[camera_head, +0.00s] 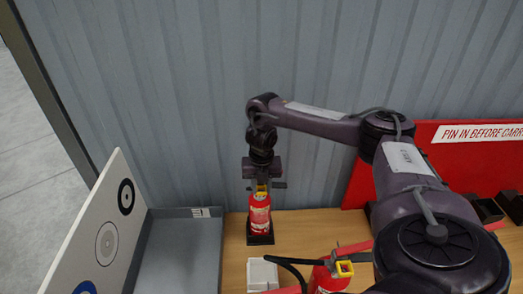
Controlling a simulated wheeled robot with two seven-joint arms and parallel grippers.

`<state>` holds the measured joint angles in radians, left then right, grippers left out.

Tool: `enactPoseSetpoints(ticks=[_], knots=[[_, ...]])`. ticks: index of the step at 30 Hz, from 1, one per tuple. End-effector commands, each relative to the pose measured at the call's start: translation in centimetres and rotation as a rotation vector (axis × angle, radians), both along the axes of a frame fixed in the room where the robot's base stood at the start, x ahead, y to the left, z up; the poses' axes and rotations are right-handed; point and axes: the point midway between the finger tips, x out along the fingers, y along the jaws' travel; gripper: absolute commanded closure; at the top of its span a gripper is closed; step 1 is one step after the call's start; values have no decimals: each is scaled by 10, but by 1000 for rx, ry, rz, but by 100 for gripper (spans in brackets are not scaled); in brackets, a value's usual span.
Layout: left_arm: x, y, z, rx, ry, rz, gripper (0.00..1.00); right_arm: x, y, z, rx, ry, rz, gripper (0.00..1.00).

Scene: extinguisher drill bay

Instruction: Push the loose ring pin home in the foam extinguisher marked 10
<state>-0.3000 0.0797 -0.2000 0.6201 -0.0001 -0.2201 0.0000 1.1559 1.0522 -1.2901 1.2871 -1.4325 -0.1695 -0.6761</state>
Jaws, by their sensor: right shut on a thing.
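A red extinguisher (260,213) with a pale label stands upright on a dark base (260,239) near the back wall. My right gripper (262,184) points down over its top and is shut on its head, where a yellow part shows between the fingers. A second red extinguisher (325,280) is at the front, partly cut off by the lower edge and partly behind my right arm. It has a yellow part (345,269) at its head and a black hose. I cannot read a number 10 on either, nor make out a ring pin clearly. My left gripper is out of view.
A grey tray (183,213) lies left of the standing extinguisher, beside a white board (125,222) with circular marks. A white block (262,273) is in front. A red panel (440,160) reading "PIN IN BEFORE CARR…" and dark holders (488,209) are at right. Bare wooden table (305,228) lies between.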

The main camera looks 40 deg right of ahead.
Motion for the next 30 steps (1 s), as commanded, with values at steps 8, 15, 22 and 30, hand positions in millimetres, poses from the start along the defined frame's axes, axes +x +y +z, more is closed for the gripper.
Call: enactPoseSetpoints(ticks=[8,15,22,30], knots=[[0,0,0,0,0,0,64,0,0,0,0,-1,0,55],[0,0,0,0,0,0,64,0,0,0,-1,-1,0,45],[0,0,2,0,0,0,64,1,-1,10,-1,-3,1,45],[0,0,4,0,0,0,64,2,0,45,-2,-7,3,45]])
